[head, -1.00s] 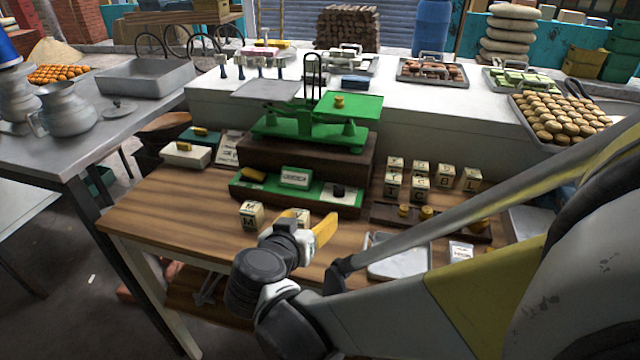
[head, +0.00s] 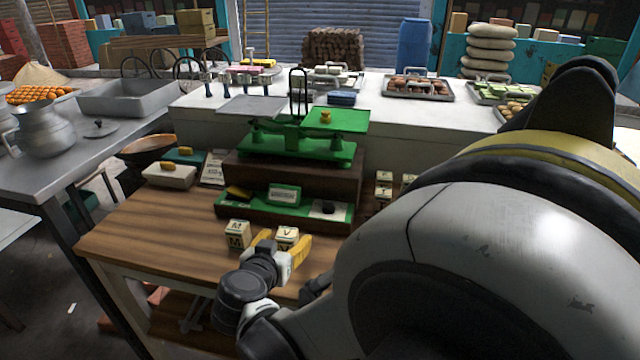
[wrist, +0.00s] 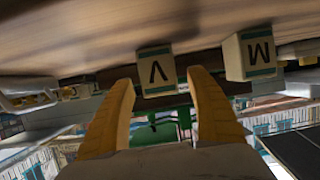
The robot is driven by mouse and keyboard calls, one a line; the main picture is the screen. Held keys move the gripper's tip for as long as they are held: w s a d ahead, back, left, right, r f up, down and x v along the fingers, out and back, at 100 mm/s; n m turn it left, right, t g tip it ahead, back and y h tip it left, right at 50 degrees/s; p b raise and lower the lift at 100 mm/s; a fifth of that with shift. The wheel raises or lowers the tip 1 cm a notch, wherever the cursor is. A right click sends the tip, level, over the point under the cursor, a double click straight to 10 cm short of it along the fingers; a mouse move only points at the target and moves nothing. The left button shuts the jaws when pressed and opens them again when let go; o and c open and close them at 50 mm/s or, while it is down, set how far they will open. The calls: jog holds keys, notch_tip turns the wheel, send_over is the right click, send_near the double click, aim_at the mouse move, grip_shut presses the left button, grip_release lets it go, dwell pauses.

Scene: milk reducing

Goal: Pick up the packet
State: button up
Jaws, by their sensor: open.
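Two cream cube-shaped packets with dark letters and green bands stand on the wooden table. The M packet (head: 237,235) is on the left and the V packet (head: 287,236) is just right of it. My gripper (head: 284,246) is open and empty in front of the V packet, which it partly covers in the head view. In the inverted wrist view, the V packet (wrist: 155,72) shows between the two yellow fingertips (wrist: 162,76), seemingly just beyond them. The M packet (wrist: 249,54) is outside the fingers. Whether a finger touches the V packet cannot be told.
Behind the packets is a green tray (head: 222,209) with small items, then a green balance scale (head: 290,150) on a dark block. A white box (head: 168,176) stands at the table's left. The table's left front is clear. My arm hides the table's right side.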

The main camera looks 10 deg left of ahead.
jog(key=shift+w+f, duration=0.25)
jog(key=shift+w, duration=0.35)
jog(key=shift+s, duration=0.1)
jog(key=c, duration=1.3)
jog(key=shift+r, duration=0.15)
